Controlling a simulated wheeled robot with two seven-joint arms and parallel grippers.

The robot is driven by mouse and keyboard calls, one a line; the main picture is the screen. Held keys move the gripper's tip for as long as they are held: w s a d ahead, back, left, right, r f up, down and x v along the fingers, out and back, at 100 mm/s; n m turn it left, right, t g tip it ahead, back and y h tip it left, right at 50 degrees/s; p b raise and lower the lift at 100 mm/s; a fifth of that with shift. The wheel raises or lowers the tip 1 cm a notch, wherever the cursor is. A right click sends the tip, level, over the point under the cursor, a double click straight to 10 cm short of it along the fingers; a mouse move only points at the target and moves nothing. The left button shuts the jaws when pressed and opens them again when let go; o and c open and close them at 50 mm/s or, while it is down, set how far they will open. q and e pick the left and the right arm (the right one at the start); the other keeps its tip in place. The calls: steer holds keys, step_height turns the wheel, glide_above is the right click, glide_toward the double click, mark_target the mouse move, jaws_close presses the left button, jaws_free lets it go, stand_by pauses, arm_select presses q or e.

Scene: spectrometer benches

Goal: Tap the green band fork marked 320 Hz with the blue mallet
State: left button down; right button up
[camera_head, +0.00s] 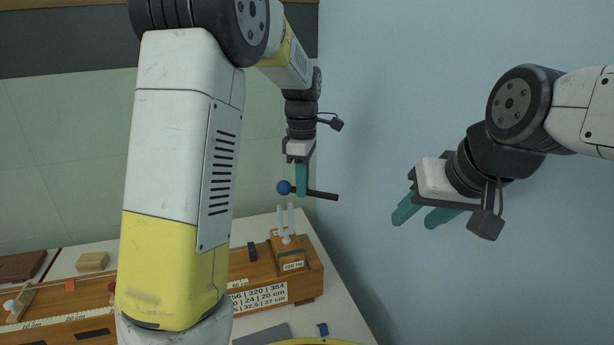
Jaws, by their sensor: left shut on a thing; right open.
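The blue mallet (284,187) has a round blue head and a dark handle that sticks out to the right. My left gripper (302,190) is shut on its handle, close behind the head. The mallet hangs nearly level, above the tuning fork (286,228) and apart from it. The fork is pale and two-pronged, upright on a wooden box with a green band (291,254) and a small label that seems to read 320 Hz. My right gripper (420,220) is open and empty, well to the right of the fork, in front of the blue-grey wall.
A long wooden bench piece (263,273) with a number plate and scale runs left from the fork, partly hidden by my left arm. A wooden block (92,262) and a small white-headed stick (10,304) lie at left. A small blue piece (323,329) lies in front.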

arm_select(q)
steer(key=shift+f, duration=0.1)
step_height(320, 180, down, 3)
steer(key=shift+f, duration=0.15)
step_height(320, 180, up, 7)
steer(key=shift+f, duration=0.15)
steer(key=shift+r, duration=0.3)
stand_by(0.3)
stand_by(0.4)
